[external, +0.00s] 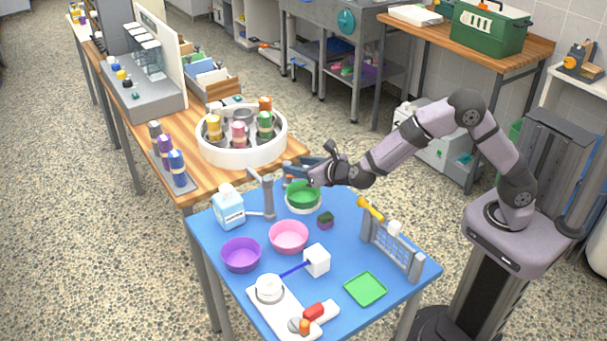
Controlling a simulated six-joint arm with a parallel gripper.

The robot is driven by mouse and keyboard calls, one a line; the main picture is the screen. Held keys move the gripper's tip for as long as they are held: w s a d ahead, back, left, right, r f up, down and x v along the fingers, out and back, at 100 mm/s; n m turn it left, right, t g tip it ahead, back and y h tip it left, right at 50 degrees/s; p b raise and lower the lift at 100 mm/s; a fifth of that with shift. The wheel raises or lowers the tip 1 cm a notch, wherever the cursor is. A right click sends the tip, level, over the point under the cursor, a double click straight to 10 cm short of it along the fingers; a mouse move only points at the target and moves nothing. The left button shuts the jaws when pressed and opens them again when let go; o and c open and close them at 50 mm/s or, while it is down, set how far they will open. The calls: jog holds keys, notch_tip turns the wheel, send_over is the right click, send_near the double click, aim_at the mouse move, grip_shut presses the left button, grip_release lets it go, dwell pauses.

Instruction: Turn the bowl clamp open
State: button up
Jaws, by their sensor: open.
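My gripper (322,166) is open, at the far edge of the blue table, above and slightly right of a green bowl (303,191). The green bowl sits in a white round base (303,208). A blue-grey part with an orange-red spot (294,171) shows just behind the bowl, beside my gripper; it may belong to the bowl clamp. My gripper partly hides this part, so I cannot tell its setting or whether I touch it. At the front, a white board (266,305) bears a white round cup, a red handle (314,310) and an orange knob (304,326).
A grey post (267,194) and a milk carton (229,208) stand left of the green bowl. Pink (289,237) and purple (241,255) bowls, a white cube (317,260), a green tray (365,289) and a grey rack (392,250) occupy the table. A white carousel (241,153) stands behind.

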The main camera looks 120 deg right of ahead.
aim_at(287, 163)
jog(key=shift+p+x, duration=0.9)
jog(key=shift+x, duration=2.65)
jog(key=shift+s+a+f, duration=0.1)
jog(key=shift+s+f, duration=0.05)
jog(key=shift+s, duration=0.05)
jog(key=c, duration=1)
